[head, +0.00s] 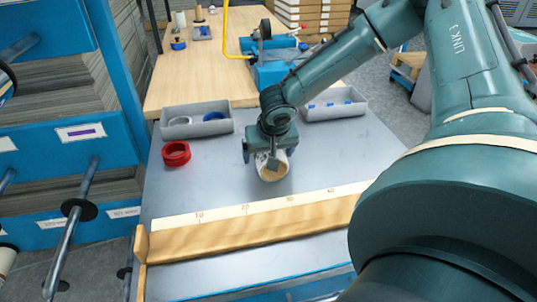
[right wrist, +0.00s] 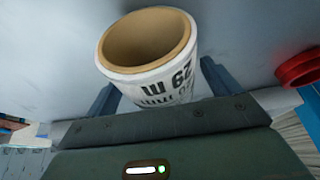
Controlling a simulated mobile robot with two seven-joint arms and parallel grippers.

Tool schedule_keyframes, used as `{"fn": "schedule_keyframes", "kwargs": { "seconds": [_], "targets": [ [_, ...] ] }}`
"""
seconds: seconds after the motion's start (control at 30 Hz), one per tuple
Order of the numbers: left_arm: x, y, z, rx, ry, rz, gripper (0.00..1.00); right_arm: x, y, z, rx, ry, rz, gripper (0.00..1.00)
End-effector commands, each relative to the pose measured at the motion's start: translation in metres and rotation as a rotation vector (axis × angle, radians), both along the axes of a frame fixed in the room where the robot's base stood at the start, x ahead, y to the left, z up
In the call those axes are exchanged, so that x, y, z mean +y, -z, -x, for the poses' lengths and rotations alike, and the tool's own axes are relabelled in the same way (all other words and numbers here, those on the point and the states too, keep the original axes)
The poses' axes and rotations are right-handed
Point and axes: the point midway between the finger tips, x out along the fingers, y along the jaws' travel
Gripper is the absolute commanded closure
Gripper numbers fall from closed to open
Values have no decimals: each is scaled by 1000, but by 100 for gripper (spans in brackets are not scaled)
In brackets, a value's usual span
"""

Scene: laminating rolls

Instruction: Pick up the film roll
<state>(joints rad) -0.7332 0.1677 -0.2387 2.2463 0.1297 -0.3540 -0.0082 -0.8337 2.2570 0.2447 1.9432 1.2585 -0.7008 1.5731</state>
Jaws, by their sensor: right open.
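The film roll (head: 272,168) is a short white cylinder with a brown hollow core, on the grey table top just behind the wooden ruler. In the right wrist view the roll (right wrist: 165,78) shows its open core and black print on its side. My right gripper (head: 268,158) is over the roll, with its jaws open. In the right wrist view, one finger of the gripper (right wrist: 158,92) shows on each side of the roll. I cannot tell whether either finger touches it. The gripper partly hides the roll in the head view. My left gripper is not in view.
A red tape ring (head: 176,153) lies to the left, also visible in the right wrist view (right wrist: 298,68). A grey bin (head: 197,127) is behind it; another bin (head: 333,112) stands right. The wooden ruler (head: 250,232) crosses the front. A blue rack (head: 60,130) stands left.

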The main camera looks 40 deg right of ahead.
Motion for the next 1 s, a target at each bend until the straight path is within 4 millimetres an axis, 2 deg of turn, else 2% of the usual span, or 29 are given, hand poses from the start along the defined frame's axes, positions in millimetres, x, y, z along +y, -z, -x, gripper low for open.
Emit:
{"fn": "schedule_keyframes", "kwargs": {
  "seconds": [0.67, 1.0],
  "targets": [
    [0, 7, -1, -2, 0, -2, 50, 0, 3, 0, 0, 0, -1, 11],
    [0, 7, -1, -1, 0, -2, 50, 0, 3, 0, 0, 0, 0, 37]
  ]
}}
